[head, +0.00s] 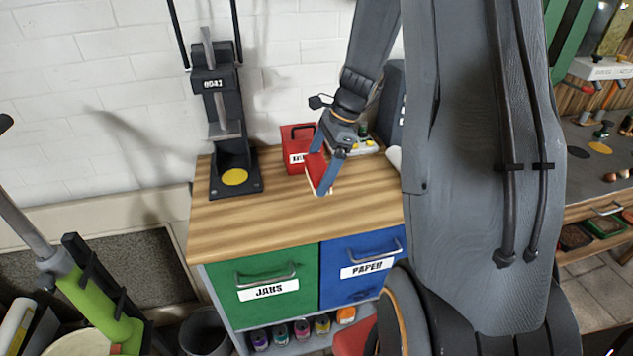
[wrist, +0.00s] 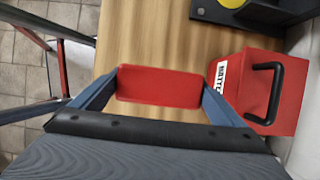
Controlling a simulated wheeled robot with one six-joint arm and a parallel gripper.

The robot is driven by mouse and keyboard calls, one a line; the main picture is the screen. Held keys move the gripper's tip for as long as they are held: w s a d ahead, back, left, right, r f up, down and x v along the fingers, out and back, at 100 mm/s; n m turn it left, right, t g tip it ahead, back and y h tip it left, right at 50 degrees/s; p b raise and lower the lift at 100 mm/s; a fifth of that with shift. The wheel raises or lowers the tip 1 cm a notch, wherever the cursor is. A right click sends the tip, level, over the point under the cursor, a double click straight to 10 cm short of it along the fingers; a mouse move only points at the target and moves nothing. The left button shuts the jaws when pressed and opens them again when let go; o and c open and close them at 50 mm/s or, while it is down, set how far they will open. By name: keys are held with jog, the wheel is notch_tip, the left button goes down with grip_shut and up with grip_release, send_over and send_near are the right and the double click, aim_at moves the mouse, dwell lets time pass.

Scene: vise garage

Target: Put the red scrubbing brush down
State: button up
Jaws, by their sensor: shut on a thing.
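The red scrubbing brush (head: 316,172) is held between the two blue fingers of my gripper (head: 330,172), above the wooden worktop (head: 250,222). In the wrist view the flat red back of the brush (wrist: 158,86) fills the space between the fingertips of my gripper (wrist: 160,88). Its pale lower edge shows in the head view, close to the worktop. I cannot tell whether it touches the wood.
A red box with a black handle (wrist: 268,92) stands beside the brush, near the wall. A black press with a yellow disc (head: 235,177) stands at the worktop's left. The front middle is clear. Green (head: 265,268) and blue (head: 362,290) drawers are below.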

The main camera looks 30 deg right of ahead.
aim_at(327, 164)
jog(key=shift+f+p, duration=0.5)
jog(key=shift+f, duration=1.8)
jog(key=shift+f, duration=0.15)
jog(key=o, duration=0.6)
jog(key=b+v, duration=0.3)
jog(key=v, duration=0.9)
jog(key=shift+a, duration=0.1)
jog(key=s+a+f+n+h, duration=0.1)
jog(key=s+a+n, duration=0.4)
jog(key=n, duration=0.1)
jog(key=s+a+f+n+h, duration=0.1)
jog(key=s+a+n+h, duration=0.1)
jog(key=s+a+n, duration=0.3)
jog(key=s+a+f+n+h, duration=0.1)
jog(key=s+a+f+n, duration=0.1)
jog(key=s+a+n, duration=0.3)
jog(key=shift+a+n, duration=0.1)
jog(key=shift+n, duration=2.1)
